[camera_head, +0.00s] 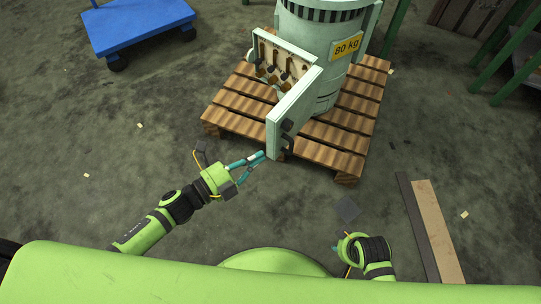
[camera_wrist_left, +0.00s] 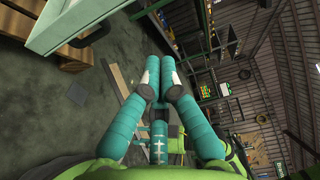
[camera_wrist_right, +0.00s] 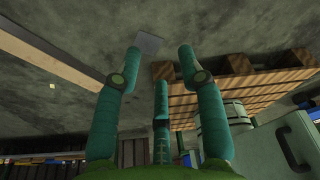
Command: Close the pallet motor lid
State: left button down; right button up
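The pale green motor (camera_head: 330,60) stands on the wooden pallet (camera_head: 330,155). Its box lid (camera_head: 300,98) is swung open toward me, exposing the inside of the box (camera_head: 275,62) with several dark and copper parts. A dark handle (camera_head: 287,126) is on the lid's right face. My left gripper (camera_head: 263,155) has its fingertips together by the lid's lower near edge; contact cannot be told. The left wrist view shows the lid (camera_wrist_left: 75,16) and handle (camera_wrist_left: 88,38) beyond the shut, empty fingers (camera_wrist_left: 160,62). My right gripper (camera_wrist_right: 160,55) is open and empty, away from the lid.
A blue cart (camera_head: 140,24) stands at the back left. Two long boards (camera_head: 438,230) lie on the floor at the right, and a small grey plate (camera_head: 347,209) lies before the pallet. Green metal frames (camera_head: 505,55) stand at the upper right. The floor left of the pallet is mostly clear.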

aim_at(277, 132)
pick_arm(q)
jog(key=s+d+x, duration=0.1)
jog(key=x, duration=1)
jog(key=shift+m+h, duration=0.3)
jog(key=shift+m, duration=0.1)
jog(key=shift+w+a+r+b, duration=0.2)
jog(key=shift+w+a, duration=0.1)
jog(key=shift+a, duration=0.45)
jog(key=shift+w+a+r+b, duration=0.15)
jog(key=shift+w+a, duration=0.1)
jog(key=shift+a, duration=0.5)
jog(key=shift+w+a+r+b, duration=0.1)
jog(key=shift+w+a+b, duration=0.15)
jog(key=shift+a, duration=0.45)
pick_arm(e)
jog(key=shift+w+r, duration=0.25)
jog(key=shift+r, duration=0.65)
jog(key=shift+w+r, duration=0.2)
jog(key=shift+r, duration=0.7)
